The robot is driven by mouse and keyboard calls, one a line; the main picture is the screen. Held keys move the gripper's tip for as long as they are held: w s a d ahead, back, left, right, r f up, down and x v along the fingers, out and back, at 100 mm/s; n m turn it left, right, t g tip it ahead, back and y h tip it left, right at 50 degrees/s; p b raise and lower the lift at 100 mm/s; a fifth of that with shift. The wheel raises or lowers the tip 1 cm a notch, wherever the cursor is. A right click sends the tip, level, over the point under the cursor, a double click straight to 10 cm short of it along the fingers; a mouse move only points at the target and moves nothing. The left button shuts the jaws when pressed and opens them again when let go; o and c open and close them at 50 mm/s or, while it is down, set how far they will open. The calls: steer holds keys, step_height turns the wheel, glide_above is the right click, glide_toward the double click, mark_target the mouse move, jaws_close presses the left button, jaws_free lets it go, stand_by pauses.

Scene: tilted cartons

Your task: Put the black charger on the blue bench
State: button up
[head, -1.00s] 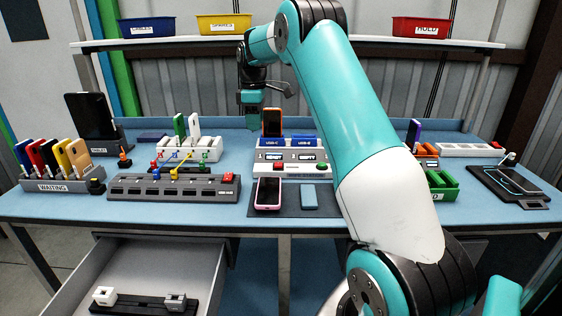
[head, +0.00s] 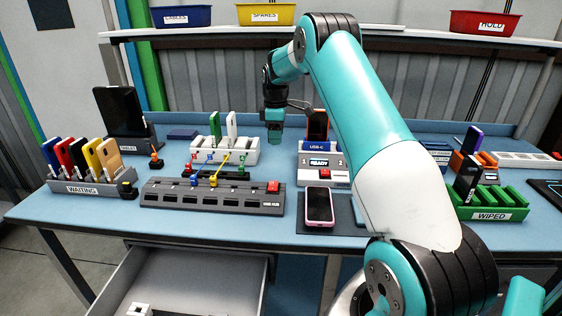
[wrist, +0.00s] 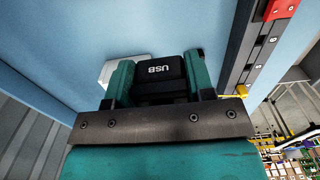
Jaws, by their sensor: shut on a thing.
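My gripper (head: 275,136) is over the back part of the blue bench (head: 110,229), just right of the white rack, in the head view. In the wrist view my gripper (wrist: 160,88) is shut on the black charger (wrist: 157,70), a dark block marked USB. The charger lies between the two teal fingers. Blue bench surface (wrist: 180,25) fills the view beyond it. I cannot tell whether the charger touches the bench. In the head view the charger cannot be made out at the fingertips.
A pale block (wrist: 112,68) is beside the left finger. A white rack (head: 238,152) holds phones; a grey hub (head: 205,202) with coloured plugs is in front. A drawer (head: 205,280) hangs open below the bench.

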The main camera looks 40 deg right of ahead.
mark_target(277, 173)
step_height(277, 173, down, 10)
steer(key=shift+s+d+f+p, duration=0.1)
steer(key=shift+f+p, duration=0.15)
steer(key=shift+p, duration=0.45)
steer(key=o, duration=0.9)
step_height(277, 173, up, 12)
steer(key=shift+f+b, duration=0.1)
steer(key=shift+b, duration=1.15)
steer(key=s+a+r, duration=0.3)
steer(key=a, duration=0.5)
steer(key=s+a+r+t+y, duration=0.1)
steer(key=s+a+r, duration=0.2)
steer(key=a, duration=0.5)
steer(key=s+a+r, duration=0.3)
steer(key=a, duration=0.6)
steer(key=s+a+y, duration=0.1)
steer(key=s+a, duration=0.4)
steer(key=s, duration=0.3)
steer(key=s+a+m+y, duration=0.1)
steer(key=s+a, duration=0.4)
steer(key=s, duration=0.4)
steer(key=s+a+g+y, duration=0.1)
steer(key=s+a, duration=0.4)
steer(key=s, duration=0.4)
steer(key=shift+s+a+f, duration=0.1)
steer(key=shift+a+f, duration=0.05)
steer(key=shift+f, duration=0.15)
